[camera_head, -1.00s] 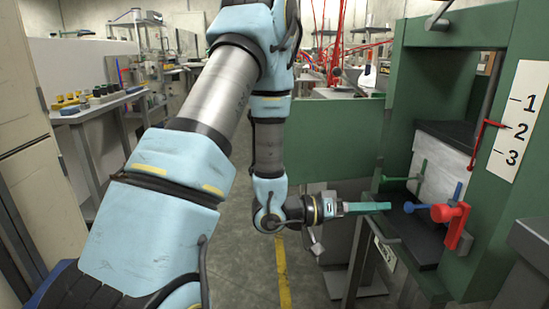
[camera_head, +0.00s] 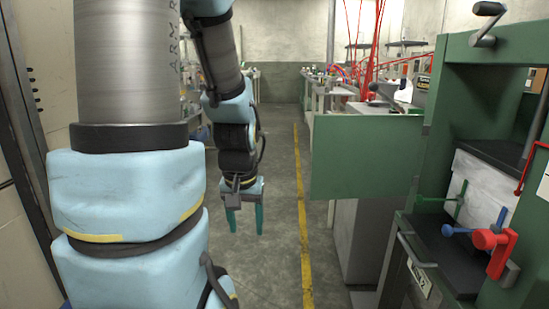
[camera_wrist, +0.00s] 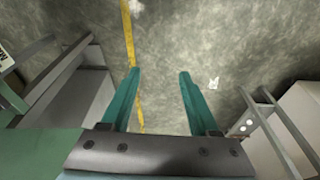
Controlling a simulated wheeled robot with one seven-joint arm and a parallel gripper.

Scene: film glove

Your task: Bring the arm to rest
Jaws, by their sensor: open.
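My gripper (camera_head: 245,220) hangs from my arm in the middle of the head view, its teal fingers pointing down over the aisle floor. It is open and empty. My light blue and silver arm fills the left of the head view, and the forearm hangs down near the middle. Nothing touches the fingers.
The green machine (camera_head: 463,85) stands at the right, with a red handle (camera_head: 497,245), a blue knob (camera_head: 455,230) and a green lever (camera_head: 455,200). A green panel (camera_head: 365,157) juts toward the aisle. The floor (camera_head: 278,200) with a yellow line (camera_head: 301,190) is clear.

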